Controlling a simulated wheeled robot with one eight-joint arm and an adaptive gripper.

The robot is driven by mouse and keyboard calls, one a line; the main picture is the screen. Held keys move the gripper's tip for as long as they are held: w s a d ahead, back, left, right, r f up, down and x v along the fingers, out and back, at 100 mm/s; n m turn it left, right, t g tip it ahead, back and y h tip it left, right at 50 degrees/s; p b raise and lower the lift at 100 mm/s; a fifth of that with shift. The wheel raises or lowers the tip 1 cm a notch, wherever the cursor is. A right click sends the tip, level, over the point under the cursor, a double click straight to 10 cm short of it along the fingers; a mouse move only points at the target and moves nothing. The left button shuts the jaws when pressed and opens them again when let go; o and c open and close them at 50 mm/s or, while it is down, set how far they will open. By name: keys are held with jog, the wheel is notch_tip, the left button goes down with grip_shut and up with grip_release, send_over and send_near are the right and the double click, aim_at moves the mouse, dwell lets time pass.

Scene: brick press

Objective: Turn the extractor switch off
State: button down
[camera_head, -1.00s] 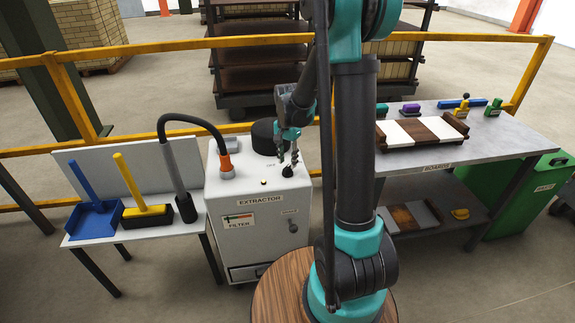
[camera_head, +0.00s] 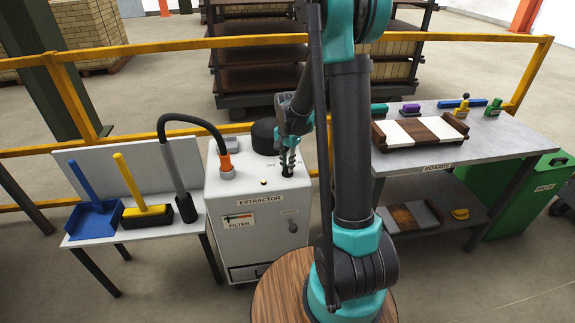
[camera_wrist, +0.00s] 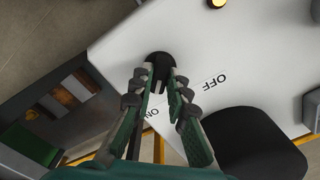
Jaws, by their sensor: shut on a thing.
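The extractor (camera_head: 255,222) is a white cabinet left of my arm, with a filter gauge and a drawer on its front. The extractor switch (camera_wrist: 160,57) is a dark knob on its top face; ON and OFF are printed beside it in the wrist view. My gripper (camera_head: 288,168) points down over the switch in the head view. In the wrist view, my gripper (camera_wrist: 159,80) is shut on the switch, with a finger on either side of it. The fingers hide part of the switch, and I cannot tell clearly which label it points to.
A black cap (camera_head: 264,136) stands behind the switch, and a hose (camera_head: 190,122) enters the extractor's top at left. A brush (camera_head: 147,212) and dustpan (camera_head: 95,222) lie on the left table. The boards bench (camera_head: 470,150) stands right; a yellow rail (camera_head: 130,139) runs behind.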

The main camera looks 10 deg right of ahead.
jog(key=shift+n, duration=0.3)
jog(key=n, duration=0.3)
jog(key=shift+n, duration=0.3)
jog(key=n, duration=0.4)
jog(key=shift+n, duration=0.3)
jog(key=n, duration=0.4)
jog(key=shift+n, duration=2.5)
jog(key=c, duration=1.5)
grip_release()
jog(key=shift+r, duration=0.1)
